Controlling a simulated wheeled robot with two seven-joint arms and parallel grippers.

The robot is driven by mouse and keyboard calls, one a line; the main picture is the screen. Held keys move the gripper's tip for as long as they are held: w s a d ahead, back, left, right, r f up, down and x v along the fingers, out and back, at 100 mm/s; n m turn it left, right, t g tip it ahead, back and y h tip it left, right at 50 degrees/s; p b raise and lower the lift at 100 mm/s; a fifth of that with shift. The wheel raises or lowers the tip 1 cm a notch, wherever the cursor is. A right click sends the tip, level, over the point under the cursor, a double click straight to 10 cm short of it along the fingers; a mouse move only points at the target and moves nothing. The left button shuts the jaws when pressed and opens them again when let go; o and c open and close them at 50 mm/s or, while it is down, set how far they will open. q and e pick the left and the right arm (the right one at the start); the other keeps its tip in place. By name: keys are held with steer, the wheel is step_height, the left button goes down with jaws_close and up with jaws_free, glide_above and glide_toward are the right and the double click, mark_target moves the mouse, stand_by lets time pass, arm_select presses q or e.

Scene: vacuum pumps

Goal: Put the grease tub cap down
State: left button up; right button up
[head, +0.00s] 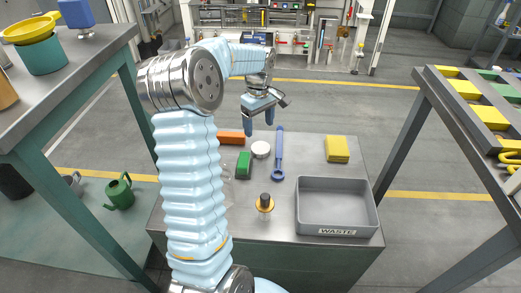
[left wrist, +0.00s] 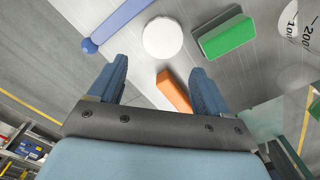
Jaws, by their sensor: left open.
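A round white cap (head: 260,149), which I take to be the grease tub cap, lies flat on the grey work table. My left gripper (head: 260,121) is open and empty above the table's far edge, apart from the cap. In the left wrist view the cap (left wrist: 162,38) lies beyond the fingertips of the left gripper (left wrist: 158,70), with nothing between the fingers touching them. My right gripper is not in view. No grease tub can be made out.
Near the cap are a green block (head: 244,164), an orange block (head: 231,137) and a blue wrench-like tool (head: 279,158). A black-and-orange item (head: 265,204), yellow block (head: 337,149) and grey waste tray (head: 337,232) stand nearby. A clear graduated vessel (left wrist: 292,28) shows right.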

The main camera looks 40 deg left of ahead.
mark_target(259, 146)
arm_select(q)
steer(key=f, duration=0.8)
steer(key=shift+s+d+f, duration=0.1)
steer(key=shift+d+f, duration=0.05)
steer(key=shift+d, duration=0.1)
steer(key=c, duration=0.9)
steer(key=shift+r, duration=0.75)
steer(key=s+d+r, duration=0.3)
steer(key=r, duration=0.1)
steer(key=s+d+r, duration=0.3)
steer(key=s+d+r+b, duration=0.1)
steer(key=s+d+r, duration=0.2)
steer(key=d+r, duration=0.1)
steer(key=shift+s+d+r, duration=0.1)
steer(key=shift+s+r, duration=0.2)
steer(key=shift+s, duration=0.05)
